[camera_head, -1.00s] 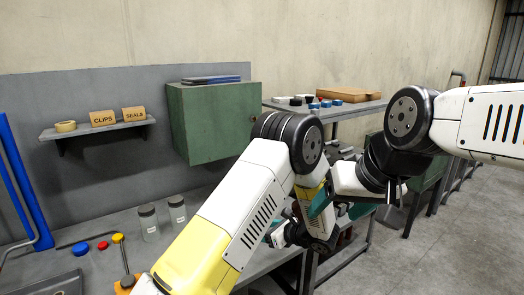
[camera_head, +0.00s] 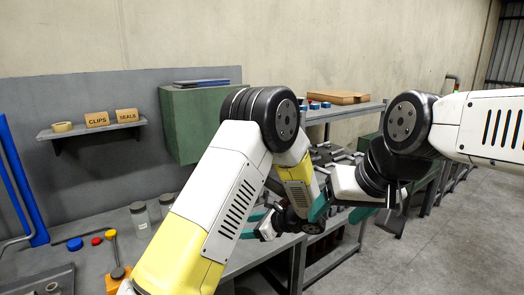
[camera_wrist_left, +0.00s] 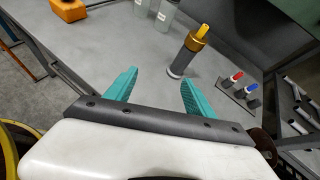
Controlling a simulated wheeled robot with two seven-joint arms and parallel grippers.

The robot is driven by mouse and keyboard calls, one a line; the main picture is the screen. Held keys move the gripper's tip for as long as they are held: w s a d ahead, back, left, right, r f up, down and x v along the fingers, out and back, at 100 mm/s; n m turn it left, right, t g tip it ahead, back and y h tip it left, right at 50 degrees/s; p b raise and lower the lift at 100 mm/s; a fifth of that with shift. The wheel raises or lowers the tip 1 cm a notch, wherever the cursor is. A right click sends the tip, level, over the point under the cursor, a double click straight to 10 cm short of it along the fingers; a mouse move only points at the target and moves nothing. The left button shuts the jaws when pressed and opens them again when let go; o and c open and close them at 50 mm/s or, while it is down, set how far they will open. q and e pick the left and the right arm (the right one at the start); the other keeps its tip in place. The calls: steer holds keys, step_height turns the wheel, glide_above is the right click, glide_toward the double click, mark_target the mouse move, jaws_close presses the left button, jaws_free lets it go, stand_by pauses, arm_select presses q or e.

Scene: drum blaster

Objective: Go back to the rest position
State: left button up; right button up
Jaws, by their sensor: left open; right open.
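My left gripper (camera_head: 252,224) hangs low over the bench, partly hidden behind my left arm. In the left wrist view its two teal fingers (camera_wrist_left: 158,94) are spread apart with nothing between them. A dark cylinder with a gold collar and yellow top (camera_wrist_left: 186,54) stands upright on the bench beyond the fingers, apart from them. My right gripper (camera_head: 339,211) is open beside the bench's right end, its teal fingers apart. I see nothing held in it.
Clear jars (camera_head: 140,218) stand on the bench (camera_head: 105,262). A green cabinet (camera_head: 190,125) hangs behind my left arm. Small red and blue capped pieces (camera_wrist_left: 236,77) sit right of the cylinder. Floor (camera_head: 440,235) is clear at right.

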arm_select(q)
steer(key=s+a+r+n+g+h, duration=0.5)
steer(key=s+a+r+n, duration=0.5)
steer(key=s+r, duration=0.15)
steer(key=s+r+n+t+h, duration=0.4)
steer(key=s+r+n+h, duration=0.3)
steer(key=s+r+n, duration=0.4)
steer(key=shift+s+d+r+n+t+h, duration=0.35)
steer(key=shift+s+n, duration=0.25)
steer(key=shift+s, duration=1.05)
steer(key=shift+a, duration=0.1)
